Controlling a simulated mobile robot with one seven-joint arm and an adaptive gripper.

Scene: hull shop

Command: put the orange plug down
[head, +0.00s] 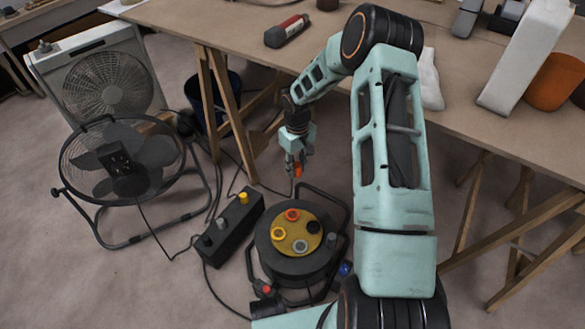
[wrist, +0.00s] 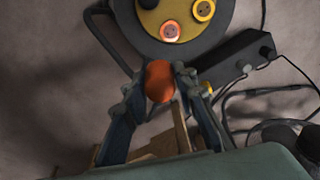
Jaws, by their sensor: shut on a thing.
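The orange plug (head: 297,170) is held between the fingertips of my gripper (head: 296,160), in the air beyond the cable reel. In the wrist view the plug (wrist: 160,82) sits between the two fingers of my gripper (wrist: 160,90), which are shut on it. The cable reel (head: 290,264) stands on the floor, with a yellow disc face carrying orange, yellow and grey round sockets. In the wrist view the reel (wrist: 205,48) lies just past the fingertips. The plug is apart from the reel in the head view.
A black power strip (head: 231,226) with a yellow plug (head: 244,197) lies left of the reel. A black floor fan (head: 122,165) and a box fan (head: 102,80) stand at the left. The workbench (head: 240,25) and its wooden trestle legs (head: 228,110) are behind. Cables cross the floor.

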